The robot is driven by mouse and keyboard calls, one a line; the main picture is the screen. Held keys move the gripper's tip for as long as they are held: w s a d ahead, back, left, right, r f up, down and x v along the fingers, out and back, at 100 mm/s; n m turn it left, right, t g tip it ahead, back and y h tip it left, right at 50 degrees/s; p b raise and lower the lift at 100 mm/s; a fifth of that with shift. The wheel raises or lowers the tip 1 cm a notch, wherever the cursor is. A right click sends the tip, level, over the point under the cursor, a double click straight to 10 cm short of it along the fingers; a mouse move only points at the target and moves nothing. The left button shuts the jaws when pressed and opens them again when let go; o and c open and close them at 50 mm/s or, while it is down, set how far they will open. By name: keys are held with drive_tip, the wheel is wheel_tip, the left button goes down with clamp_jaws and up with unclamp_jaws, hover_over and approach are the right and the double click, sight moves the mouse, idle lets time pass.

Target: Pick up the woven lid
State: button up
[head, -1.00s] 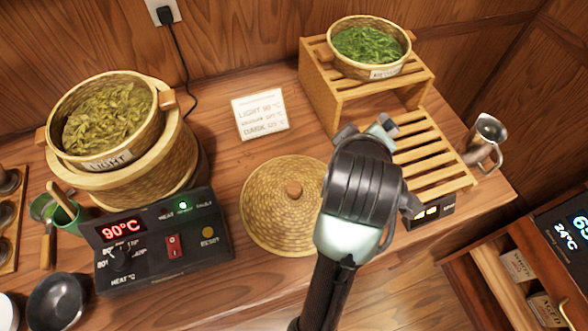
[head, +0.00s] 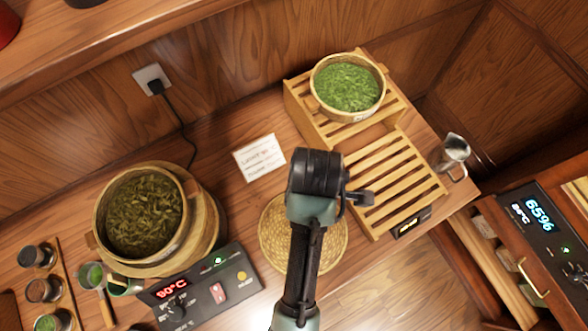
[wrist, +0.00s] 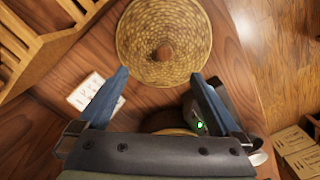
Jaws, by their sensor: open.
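The woven lid (head: 269,238) is a round, tan, flat-lying disc on the wooden counter. In the head view my arm covers its middle and right part. In the wrist view the whole lid (wrist: 150,42) shows, with its brown wooden knob (wrist: 163,52) near the centre. My gripper (wrist: 163,92) is open and empty, its two blue fingers spread wide. In that picture the lid lies beyond the fingertips, with the knob between their lines and clear of both. The fingertips are hidden in the head view behind my arm.
A heater box (head: 205,293) and a basket of dark leaves (head: 143,215) stand left of the lid. A slatted rack (head: 388,178) stands close on its right, with a basket of green leaves (head: 347,88) behind. A white card (head: 259,158) lies behind the lid. A metal pitcher (head: 452,155) stands far right.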

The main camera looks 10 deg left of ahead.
drive_tip(key=f, duration=0.7)
drive_tip(key=shift+s+d+p, duration=0.15)
drive_tip(key=shift+s+p, duration=0.2)
drive_tip(key=shift+s+f+p, duration=0.15)
drive_tip(key=shift+f+p, duration=0.15)
drive_tip(key=shift+f, duration=0.3)
drive_tip(key=shift+a+f+p, duration=0.15)
drive_tip(key=shift+f, duration=0.9)
drive_tip(key=shift+a+f+p, duration=0.15)
drive_tip(key=shift+f, duration=0.9)
drive_tip(key=shift+s, duration=0.15)
clamp_jaws()
